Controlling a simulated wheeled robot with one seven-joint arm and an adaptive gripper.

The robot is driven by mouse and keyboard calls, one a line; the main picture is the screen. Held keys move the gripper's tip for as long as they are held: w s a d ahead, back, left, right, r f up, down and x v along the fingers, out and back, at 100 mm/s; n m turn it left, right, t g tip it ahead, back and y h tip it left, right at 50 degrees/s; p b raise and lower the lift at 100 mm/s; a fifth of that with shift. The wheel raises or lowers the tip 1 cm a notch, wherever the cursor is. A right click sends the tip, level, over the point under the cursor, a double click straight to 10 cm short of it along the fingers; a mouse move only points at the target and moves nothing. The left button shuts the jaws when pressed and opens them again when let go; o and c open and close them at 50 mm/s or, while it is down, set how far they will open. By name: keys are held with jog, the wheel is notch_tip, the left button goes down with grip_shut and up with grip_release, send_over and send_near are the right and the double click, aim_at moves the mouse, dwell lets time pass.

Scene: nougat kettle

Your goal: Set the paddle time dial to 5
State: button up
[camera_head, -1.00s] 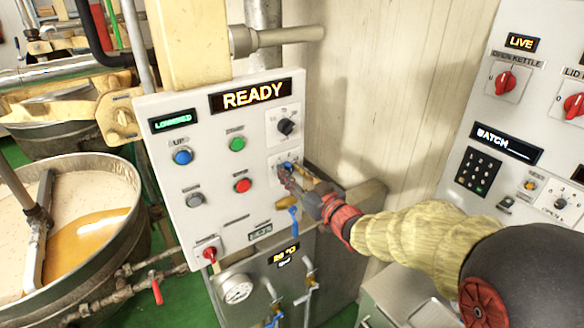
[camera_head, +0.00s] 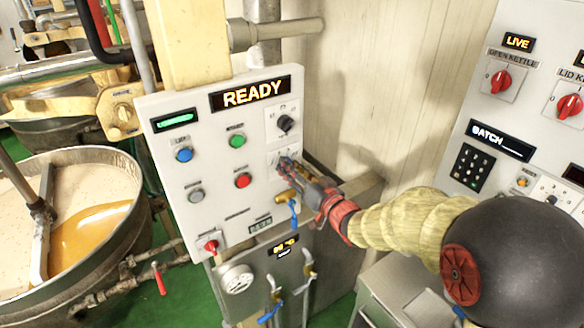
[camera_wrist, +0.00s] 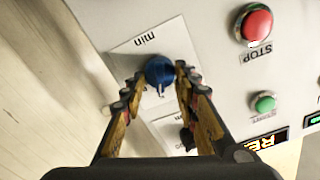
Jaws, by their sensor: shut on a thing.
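A blue dial (camera_wrist: 160,70) sits on a light plate marked "min" in the wrist view. I take it to be the paddle time dial. My gripper (camera_wrist: 157,82) has one finger on each side of the dial and is shut on it. In the head view my gripper (camera_head: 288,168) reaches the white control panel (camera_head: 215,155) from the right and covers most of the dial. The dial's pointer setting and scale numbers cannot be read in either view.
A black dial (camera_head: 285,123) sits just above. A red button (camera_head: 243,180) and a green button (camera_head: 237,141) lie to the left. The display (camera_head: 250,93) reads READY. Blue-handled valves hang below. A second panel (camera_head: 510,110) stands at right.

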jog(key=o, duration=1)
jog(key=shift+o, duration=0.5)
jog(key=shift+s+d, duration=0.1)
jog(key=v, duration=1.1)
jog(key=shift+s+d, duration=0.2)
jog(key=shift+s, duration=0.1)
